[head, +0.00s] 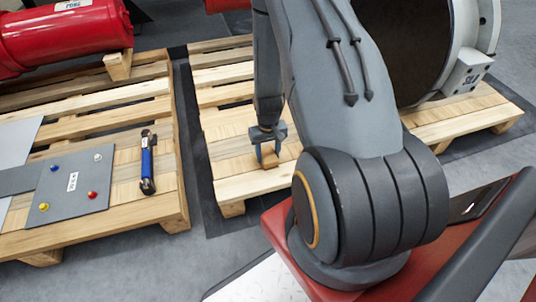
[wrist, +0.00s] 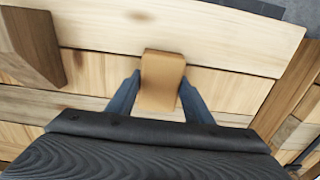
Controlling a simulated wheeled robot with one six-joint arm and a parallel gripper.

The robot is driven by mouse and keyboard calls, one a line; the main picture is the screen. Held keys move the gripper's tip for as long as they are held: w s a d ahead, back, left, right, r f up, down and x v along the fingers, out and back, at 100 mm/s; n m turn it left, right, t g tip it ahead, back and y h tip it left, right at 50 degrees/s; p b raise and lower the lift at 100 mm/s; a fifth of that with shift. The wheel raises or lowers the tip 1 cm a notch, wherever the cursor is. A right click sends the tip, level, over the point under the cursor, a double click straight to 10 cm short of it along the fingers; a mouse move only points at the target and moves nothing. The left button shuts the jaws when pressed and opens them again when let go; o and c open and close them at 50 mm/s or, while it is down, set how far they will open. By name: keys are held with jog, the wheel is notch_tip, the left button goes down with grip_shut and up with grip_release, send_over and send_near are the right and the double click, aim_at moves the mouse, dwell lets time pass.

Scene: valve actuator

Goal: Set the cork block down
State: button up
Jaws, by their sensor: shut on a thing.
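The cork block (wrist: 161,82) is a small tan block between the two blue-grey fingers of my gripper (wrist: 160,92) in the wrist view. In the head view my gripper (head: 267,152) points down over the front of the right pallet (head: 240,186), shut on the cork block (head: 269,155). The block is at or just above the pallet boards; I cannot tell whether it touches them. Part of it is hidden by the fingers in the head view.
A large grey-white valve body (head: 465,50) stands at the back right. The left pallet (head: 168,190) carries a red cylinder (head: 65,38), a grey panel (head: 72,185) with coloured knobs, and a blue-handled tool (head: 147,163). Bare pallet boards surround my gripper.

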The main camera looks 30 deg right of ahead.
aim_at(268, 154)
jog(key=o, duration=1)
notch_tip(268, 154, up, 12)
jog(key=p, duration=0.4)
jog(key=shift+p, duration=0.35)
jog(key=shift+r, duration=0.1)
